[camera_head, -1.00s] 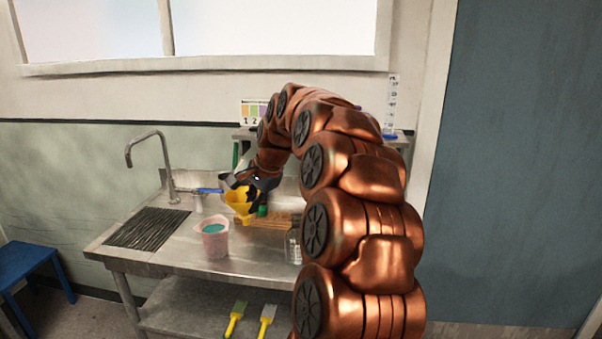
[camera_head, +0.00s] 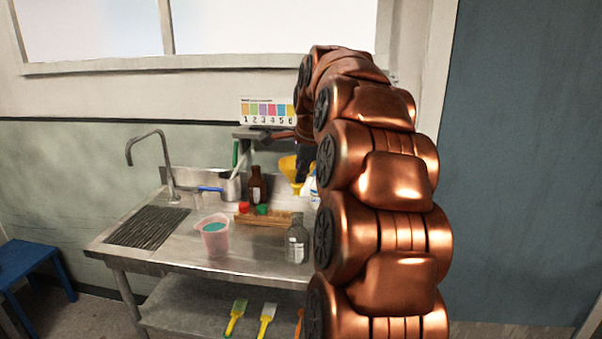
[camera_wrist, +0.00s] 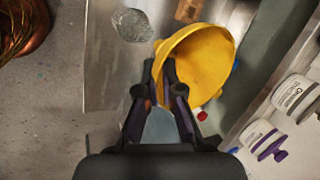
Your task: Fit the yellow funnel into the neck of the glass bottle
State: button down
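The yellow funnel (camera_head: 289,168) is up in the air over the back right of the steel bench. In the wrist view the funnel (camera_wrist: 205,62) hangs at the fingertips of my gripper (camera_wrist: 160,68), which is shut on its rim. The fingers are mostly hidden behind my arm in the head view. The clear glass bottle (camera_head: 297,241) stands upright at the bench's front right, apart from the funnel. It also shows from above, near the top of the wrist view (camera_wrist: 132,24). A brown bottle (camera_head: 256,186) stands farther back.
A pink beaker (camera_head: 214,238) stands left of the glass bottle. A wooden rack (camera_head: 262,219) with red and green caps nearby lies behind it. The sink drainer (camera_head: 147,228) and tap (camera_head: 165,165) are at left. White labelled jars (camera_wrist: 297,97) stand at right in the wrist view.

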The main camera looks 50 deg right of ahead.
notch_tip(320, 180, down, 9)
jog(key=b, duration=0.5)
jog(key=shift+r, duration=0.2)
dwell(1.0)
jog(key=c, duration=1.2)
grip_release()
jog(key=shift+c, duration=0.2)
jog(key=v, duration=1.2)
jog(key=shift+a, duration=0.1)
